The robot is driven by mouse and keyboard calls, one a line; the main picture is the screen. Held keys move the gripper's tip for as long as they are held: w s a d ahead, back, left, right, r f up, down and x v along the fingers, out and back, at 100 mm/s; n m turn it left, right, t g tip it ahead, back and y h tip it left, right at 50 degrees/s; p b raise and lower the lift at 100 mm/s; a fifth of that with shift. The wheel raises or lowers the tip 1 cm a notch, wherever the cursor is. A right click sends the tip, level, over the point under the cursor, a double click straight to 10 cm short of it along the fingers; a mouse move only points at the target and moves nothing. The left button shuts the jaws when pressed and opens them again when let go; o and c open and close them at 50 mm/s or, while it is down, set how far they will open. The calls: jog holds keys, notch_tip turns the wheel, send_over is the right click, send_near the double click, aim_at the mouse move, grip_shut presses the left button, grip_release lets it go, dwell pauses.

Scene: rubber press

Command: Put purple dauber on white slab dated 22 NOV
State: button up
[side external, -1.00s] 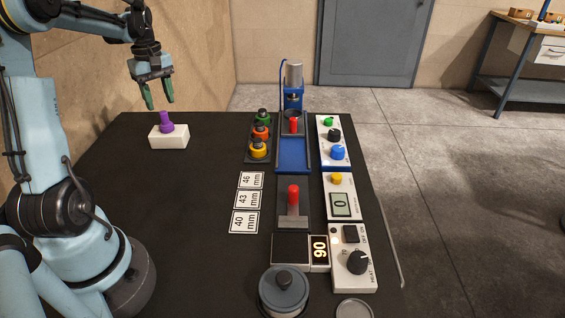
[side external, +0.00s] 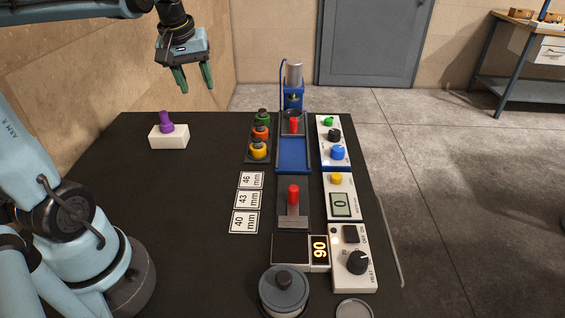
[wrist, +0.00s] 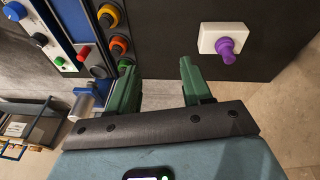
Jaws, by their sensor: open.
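The purple dauber (side external: 166,123) stands upright on the white slab (side external: 169,138) at the far left of the black table. Both also show in the wrist view, the dauber (wrist: 227,50) on top of the slab (wrist: 208,40). No date can be read on the slab. My gripper (side external: 194,84) is open and empty, in the air above the table's back edge, right of and higher than the slab. Its green fingers (wrist: 155,78) are apart in the wrist view, with nothing between them.
A rack of green, orange and yellow knobbed pieces (side external: 259,134) stands near the blue press (side external: 293,130). Control boxes (side external: 334,145) line the table's right side. Cards marked 46, 43 and 40 mm (side external: 248,200) lie mid-table. The table's left middle is clear.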

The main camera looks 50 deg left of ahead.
jog(key=s+d+f+m+t, duration=0.2)
jog(key=d+m, duration=0.3)
jog(key=d, duration=0.4)
jog(key=s+d+f+m+t+h, duration=0.1)
jog(key=s+d+f+m+t, duration=0.1)
jog(key=d+m, duration=0.3)
jog(key=d+f, duration=0.1)
jog(key=d, duration=0.3)
jog(key=shift+d+f+m+t, duration=0.3)
jog(key=shift+f+m+t, duration=0.05)
jog(key=shift+m+t, duration=0.05)
